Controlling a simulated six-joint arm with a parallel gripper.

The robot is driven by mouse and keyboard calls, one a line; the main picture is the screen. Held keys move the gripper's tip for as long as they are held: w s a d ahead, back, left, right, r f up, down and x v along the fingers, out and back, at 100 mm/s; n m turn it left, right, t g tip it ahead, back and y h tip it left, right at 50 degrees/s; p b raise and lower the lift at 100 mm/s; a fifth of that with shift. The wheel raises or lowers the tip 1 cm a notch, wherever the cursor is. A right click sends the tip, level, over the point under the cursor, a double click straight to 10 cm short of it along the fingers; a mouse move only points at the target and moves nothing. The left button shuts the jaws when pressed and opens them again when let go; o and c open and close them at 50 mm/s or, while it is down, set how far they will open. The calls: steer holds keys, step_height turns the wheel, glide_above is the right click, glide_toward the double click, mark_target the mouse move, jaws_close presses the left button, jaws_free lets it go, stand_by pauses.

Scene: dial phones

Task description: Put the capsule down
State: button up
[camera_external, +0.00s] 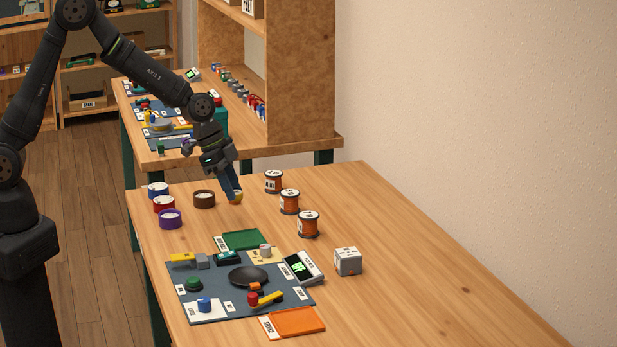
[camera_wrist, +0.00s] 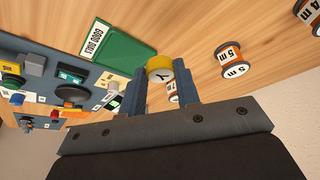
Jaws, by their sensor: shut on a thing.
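My gripper (camera_external: 233,190) (camera_wrist: 158,88) is shut on a yellow capsule, which shows between its two blue-grey fingers in the wrist view (camera_wrist: 160,66), with a dark Y-like mark on its end. In the external view the yellow capsule (camera_external: 237,198) is at the fingertips, right of the brown round container (camera_external: 204,199) and left of the orange spools. Whether it touches the table (camera_external: 400,220) cannot be told. Blue (camera_external: 158,189), red (camera_external: 164,204) and purple (camera_external: 170,219) round containers stand at the table's left edge.
Three orange spools (camera_external: 289,201) stand right of my gripper. Nearer the camera are a green tray (camera_external: 243,240) (camera_wrist: 120,42), a grey mat (camera_external: 222,308) with several parts, an orange tray (camera_external: 297,321) and a white cube (camera_external: 348,261). The table's right side is clear.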

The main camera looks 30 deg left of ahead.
steer(key=s+d+r, duration=0.1)
steer(key=s+r, duration=0.2)
steer(key=s, duration=0.3)
steer(key=s+d+r, duration=0.2)
steer(key=s+d, duration=0.2)
steer(key=d, duration=0.6)
steer(key=s+d+r+m, duration=0.1)
steer(key=s+d, duration=0.4)
steer(key=d, duration=0.5)
steer(key=s+d+r, duration=0.2)
steer(key=s+d, duration=0.2)
steer(key=d, duration=0.6)
glide_above(350, 253)
steer(key=a, duration=0.2)
steer(key=f, duration=0.6)
steer(key=shift+d+f, duration=0.2)
steer(key=shift+f, duration=2.1)
steer(key=shift+f, duration=0.1)
steer(key=o, duration=1)
steer(key=shift+c, duration=0.2)
